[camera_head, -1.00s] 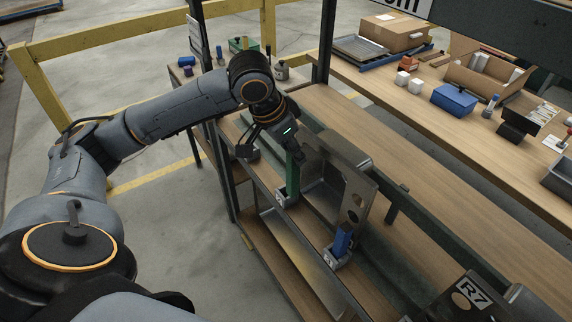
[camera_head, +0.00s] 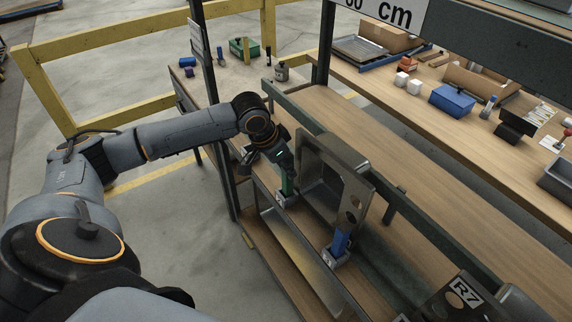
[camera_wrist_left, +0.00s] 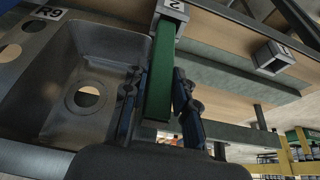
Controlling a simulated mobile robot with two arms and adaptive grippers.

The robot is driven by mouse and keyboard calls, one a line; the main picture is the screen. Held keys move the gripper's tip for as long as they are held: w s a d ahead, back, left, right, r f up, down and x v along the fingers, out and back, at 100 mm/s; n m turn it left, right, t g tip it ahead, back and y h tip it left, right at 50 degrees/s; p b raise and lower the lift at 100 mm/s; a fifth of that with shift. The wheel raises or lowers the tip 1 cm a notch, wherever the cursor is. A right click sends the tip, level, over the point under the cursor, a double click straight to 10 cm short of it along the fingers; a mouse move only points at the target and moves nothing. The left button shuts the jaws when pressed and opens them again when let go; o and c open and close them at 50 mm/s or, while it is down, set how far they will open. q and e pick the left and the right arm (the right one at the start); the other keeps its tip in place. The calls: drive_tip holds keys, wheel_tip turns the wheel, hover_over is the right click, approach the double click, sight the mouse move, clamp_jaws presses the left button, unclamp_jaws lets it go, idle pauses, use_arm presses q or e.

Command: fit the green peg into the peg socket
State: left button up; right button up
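The green peg (camera_head: 288,184) stands roughly upright, its lower end at the mouth of the small grey peg socket (camera_head: 286,199). In the left wrist view the green peg (camera_wrist_left: 159,75) runs from the fingers to the socket marked 2 (camera_wrist_left: 172,10). How deep it sits is hard to tell. My left gripper (camera_head: 284,168) is above the socket, around the peg's upper part. In the left wrist view its two fingers (camera_wrist_left: 158,100) lie close along both sides of the peg and appear shut on it. My right gripper is not in view.
A metal sink (camera_head: 335,172) stands close to the right of the peg. A blue peg (camera_head: 340,243) stands in another socket (camera_head: 335,258) nearer the front. The left wrist view shows a further socket (camera_wrist_left: 272,58) marked 1, apparently empty. A dark rack post (camera_head: 222,150) rises to the left.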

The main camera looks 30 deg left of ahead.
use_arm(q)
drive_tip(key=shift+o, duration=1.3)
drive_tip(key=shift+f, duration=0.35)
drive_tip(key=b+v, duration=0.1)
drive_tip(key=v, duration=1.1)
drive_tip(key=shift+r, duration=0.25)
drive_tip(key=shift+w+f, duration=0.1)
drive_tip(key=shift+w, duration=0.05)
